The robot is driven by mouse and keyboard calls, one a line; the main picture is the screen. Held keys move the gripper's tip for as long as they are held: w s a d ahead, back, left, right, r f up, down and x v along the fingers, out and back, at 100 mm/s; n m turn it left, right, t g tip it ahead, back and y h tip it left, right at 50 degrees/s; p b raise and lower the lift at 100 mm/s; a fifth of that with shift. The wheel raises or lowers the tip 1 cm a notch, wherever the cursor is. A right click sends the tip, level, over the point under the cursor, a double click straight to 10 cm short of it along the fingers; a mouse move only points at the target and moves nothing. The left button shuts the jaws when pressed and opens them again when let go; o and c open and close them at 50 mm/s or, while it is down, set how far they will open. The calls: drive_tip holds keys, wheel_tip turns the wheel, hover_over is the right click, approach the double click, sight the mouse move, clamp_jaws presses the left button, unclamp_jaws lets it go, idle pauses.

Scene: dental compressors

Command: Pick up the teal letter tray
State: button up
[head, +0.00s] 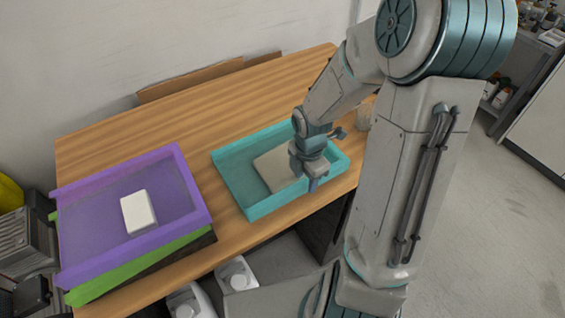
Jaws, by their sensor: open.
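The teal letter tray (237,173) lies flat on the wooden table, right of the middle and close to the front edge. A flat beige item (272,167) lies inside it. My gripper (312,186) is over the tray's front right part, pointing down near its front wall. The fingertips are small in this view, and I cannot tell whether they touch the wall. My gripper is open. My arm hides part of the tray's right side.
A purple tray (95,213) holding a white block (138,212) is stacked on a green tray (90,290) at the table's left. Bare table (185,117) lies behind the teal tray. A wall is at the back. A shelf stands at far right.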

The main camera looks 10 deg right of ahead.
drive_tip(key=shift+f, duration=0.1)
clamp_jaws()
